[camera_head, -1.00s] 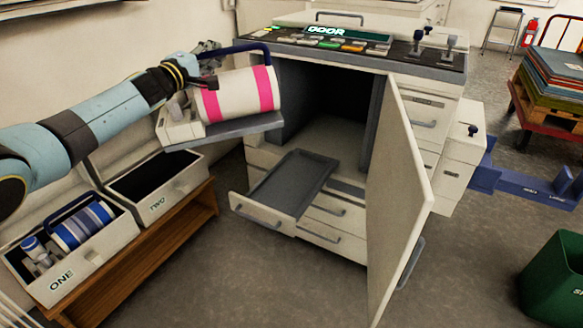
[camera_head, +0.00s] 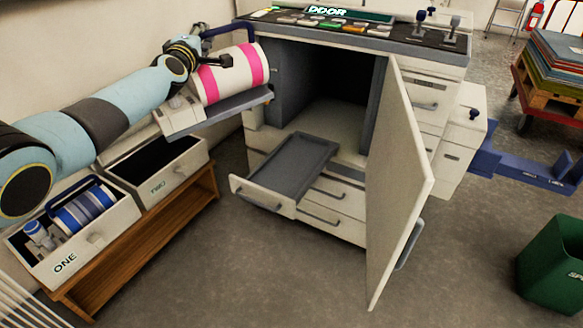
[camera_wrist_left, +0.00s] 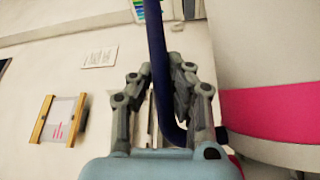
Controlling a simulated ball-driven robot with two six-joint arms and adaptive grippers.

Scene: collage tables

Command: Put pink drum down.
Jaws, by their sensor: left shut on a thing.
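The pink drum (camera_head: 227,78) is a white cylinder with pink bands and a dark blue handle (camera_head: 228,27), at the upper left in the head view. It lies above a grey ledge (camera_head: 225,107) at the machine's left side; I cannot tell whether it rests on it. My left gripper (camera_head: 222,61) is at the drum's near left end, shut on its handle. In the left wrist view the blue handle bar (camera_wrist_left: 158,60) passes between the fingers, and a pink band (camera_wrist_left: 270,115) shows at right. My right gripper is out of view.
The machine (camera_head: 350,37) has an open door (camera_head: 402,190) and a pulled-out grey tray (camera_head: 292,165). Box ONE (camera_head: 85,245) holds a blue-striped drum (camera_head: 82,212); box TWO (camera_head: 175,180) looks empty. A green bin (camera_head: 552,270) stands at right. Floor in front is clear.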

